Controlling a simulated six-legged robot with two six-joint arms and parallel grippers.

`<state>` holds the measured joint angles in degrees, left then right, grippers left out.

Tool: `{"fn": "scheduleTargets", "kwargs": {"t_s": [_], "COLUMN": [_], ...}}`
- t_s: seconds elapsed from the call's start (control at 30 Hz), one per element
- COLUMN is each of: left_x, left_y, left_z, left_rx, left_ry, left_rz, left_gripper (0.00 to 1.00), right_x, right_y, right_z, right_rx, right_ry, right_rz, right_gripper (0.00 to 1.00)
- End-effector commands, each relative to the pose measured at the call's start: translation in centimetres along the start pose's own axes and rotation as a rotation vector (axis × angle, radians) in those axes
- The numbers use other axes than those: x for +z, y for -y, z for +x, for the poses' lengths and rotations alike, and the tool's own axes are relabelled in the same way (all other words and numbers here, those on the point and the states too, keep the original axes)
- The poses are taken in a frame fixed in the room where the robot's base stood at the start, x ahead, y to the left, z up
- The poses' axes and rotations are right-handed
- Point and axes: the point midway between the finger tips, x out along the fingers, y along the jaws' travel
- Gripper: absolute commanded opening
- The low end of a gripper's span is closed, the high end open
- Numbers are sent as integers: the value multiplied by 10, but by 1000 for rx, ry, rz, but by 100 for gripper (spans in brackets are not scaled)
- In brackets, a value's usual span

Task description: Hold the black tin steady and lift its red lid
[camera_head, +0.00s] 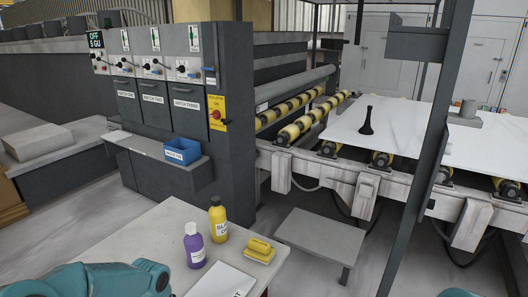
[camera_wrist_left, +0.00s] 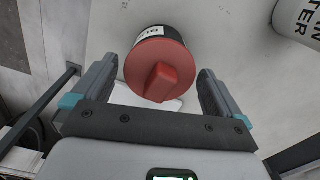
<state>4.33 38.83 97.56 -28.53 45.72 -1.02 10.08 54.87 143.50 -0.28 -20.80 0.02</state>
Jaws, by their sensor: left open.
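The black tin (camera_wrist_left: 163,34) shows in the left wrist view, at top centre, with a white label partly in sight. Its red lid (camera_wrist_left: 150,58) faces my camera and has a raised wedge-shaped knob. The lid looks seated on the tin. My left gripper (camera_wrist_left: 158,70) is open, with one finger on each side of the lid in the picture and gaps on both sides. I cannot tell how far the fingertips are from the tin in depth. The tin is not visible in the head view. My right gripper is not in view.
A white lettered container (camera_wrist_left: 299,22) is at the wrist view's top right. In the head view, the near table (camera_head: 150,232) bears a purple bottle (camera_head: 194,250), a yellow bottle (camera_head: 218,222), a yellow block (camera_head: 260,250) and a white sheet (camera_head: 222,281). A grey control cabinet stands behind.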

Motion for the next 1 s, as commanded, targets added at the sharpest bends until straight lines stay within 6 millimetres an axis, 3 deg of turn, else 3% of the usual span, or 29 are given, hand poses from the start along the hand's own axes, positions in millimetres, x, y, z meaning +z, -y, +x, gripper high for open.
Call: {"fn": "scheduleTargets", "kwargs": {"t_s": [0.2,0.4,0.6,1.0], "left_x": [-1,-1,0,0], "left_y": [0,0,0,0], "left_z": [-54,-86,-97,-96], "left_rx": [-1,0,0,0], "left_ry": [-6,-3,-1,0], "left_rz": [-1,-1,0,0], "left_gripper": [100,100,100,100], "right_x": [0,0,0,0], "right_y": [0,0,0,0], "right_z": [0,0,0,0], "right_rx": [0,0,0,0], "right_ry": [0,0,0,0], "right_rz": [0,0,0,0], "right_gripper": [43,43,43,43]}}
